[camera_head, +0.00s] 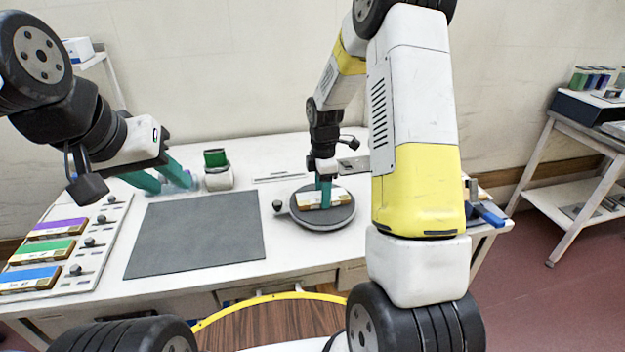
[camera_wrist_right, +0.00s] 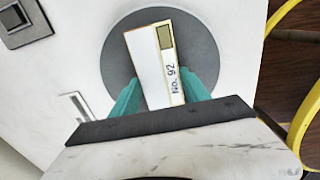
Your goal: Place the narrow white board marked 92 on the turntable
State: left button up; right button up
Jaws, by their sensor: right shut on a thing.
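The narrow white board marked No. 92 (camera_wrist_right: 148,65) lies over the dark round turntable (camera_wrist_right: 112,48) in the right wrist view. In the head view the board (camera_head: 310,199) shows above the turntable (camera_head: 335,217), near the middle of the disc. My right gripper (camera_head: 326,193) is shut on the board, with its teal fingers at both long sides; they also show in the right wrist view (camera_wrist_right: 160,98). I cannot tell whether the board touches the disc. My left gripper (camera_head: 170,181) is open and empty, over the table's back left.
A dark grey mat (camera_head: 196,232) covers the table's middle. A rack (camera_head: 80,250) with purple, green and blue boards stands at the left. A green-topped white container (camera_head: 217,170) stands behind the mat. Blue clamps (camera_head: 487,214) sit at the right edge.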

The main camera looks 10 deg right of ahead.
jog(key=shift+f, duration=0.1)
jog(key=o, duration=1.4)
notch_tip(320, 180, up, 12)
jog(key=s+r+m+t, duration=0.2)
jog(key=s+r+m, duration=0.5)
jog(key=s+r, duration=0.25)
jog(key=s+a+r+m+t+y, duration=0.1)
jog(key=s+r+m+t, duration=0.1)
jog(key=s+m, duration=0.3)
jog(key=s+a+r+m+t+y, duration=0.1)
jog(key=s+r+m+t, duration=0.1)
jog(key=s+m, duration=0.3)
jog(key=s, duration=0.4)
jog(key=shift+s+m, duration=0.4)
jog(key=shift+a, duration=0.1)
